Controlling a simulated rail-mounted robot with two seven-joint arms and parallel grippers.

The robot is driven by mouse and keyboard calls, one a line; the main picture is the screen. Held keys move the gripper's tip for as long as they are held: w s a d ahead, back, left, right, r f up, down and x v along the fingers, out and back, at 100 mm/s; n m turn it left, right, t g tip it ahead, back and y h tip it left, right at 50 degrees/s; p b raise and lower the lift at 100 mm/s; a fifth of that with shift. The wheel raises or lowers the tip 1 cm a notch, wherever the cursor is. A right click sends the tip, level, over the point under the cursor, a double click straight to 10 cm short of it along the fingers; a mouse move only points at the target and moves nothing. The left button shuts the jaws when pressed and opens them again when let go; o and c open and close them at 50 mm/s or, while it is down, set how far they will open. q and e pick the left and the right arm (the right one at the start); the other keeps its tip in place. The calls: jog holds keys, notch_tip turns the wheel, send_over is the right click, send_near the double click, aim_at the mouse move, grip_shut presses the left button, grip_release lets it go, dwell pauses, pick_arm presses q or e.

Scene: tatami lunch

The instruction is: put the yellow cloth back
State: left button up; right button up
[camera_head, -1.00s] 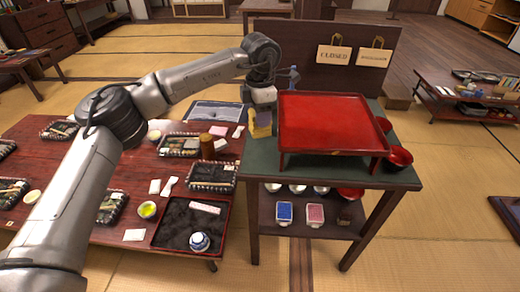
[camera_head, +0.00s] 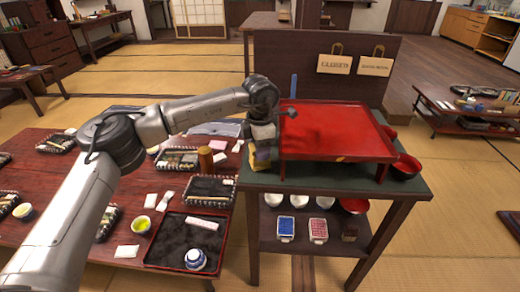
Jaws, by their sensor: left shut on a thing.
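The yellow cloth (camera_head: 252,154) shows as a small patch at the left end of the dark green top of the stand. My left gripper (camera_head: 264,161) points down over that end and is shut on the cloth, partly hiding it. The cloth is just left of the raised red tray table (camera_head: 330,112). Whether the cloth touches the green top cannot be told. My right gripper is out of view.
The red tray table stands close to the right of my gripper. A red bowl (camera_head: 405,167) sits at the stand's right end. On the low table at left, a brown cylinder (camera_head: 206,159) and a dark tray (camera_head: 212,187) stand near the stand.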

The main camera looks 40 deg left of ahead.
pick_arm(q)
jog(key=shift+f, duration=0.1)
jog(key=o, duration=0.8)
jog(key=shift+o, duration=0.2)
notch_tip(320, 180, up, 11)
jog(key=p, duration=0.5)
jog(key=shift+f, duration=0.15)
jog(key=shift+r+p, duration=0.5)
jog(key=shift+r, duration=0.3)
